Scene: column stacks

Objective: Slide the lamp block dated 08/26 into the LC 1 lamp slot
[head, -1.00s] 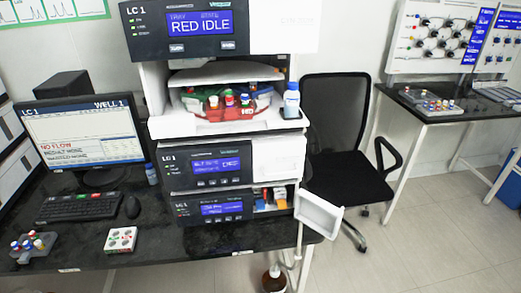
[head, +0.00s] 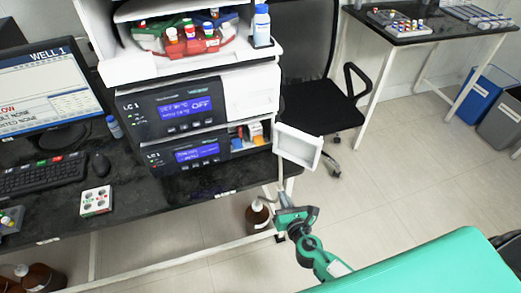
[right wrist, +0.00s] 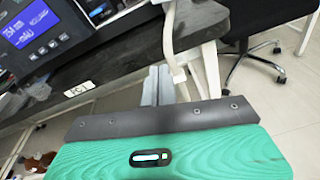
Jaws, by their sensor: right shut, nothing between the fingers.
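The lowest LC 1 module (head: 185,154) has an open bay (head: 246,136) at its right end, holding blue, orange and white pieces. Its white door (head: 298,147) hangs open to the right. I cannot read any date, so I cannot tell which piece is the lamp block dated 08/26. My right gripper (head: 281,213) is below the door, in front of the bench's right end. In the right wrist view its fingers (right wrist: 158,85) are together and empty, near the white bench leg (right wrist: 211,70). My left gripper is not in view.
An upper LC 1 module (head: 172,105) stands above, with a tray of vials and a blue-capped bottle (head: 262,27) higher up. A small white block with coloured dots (head: 96,201) lies on the bench. A brown bottle (head: 257,216) stands below. A black chair (head: 318,100) is behind right.

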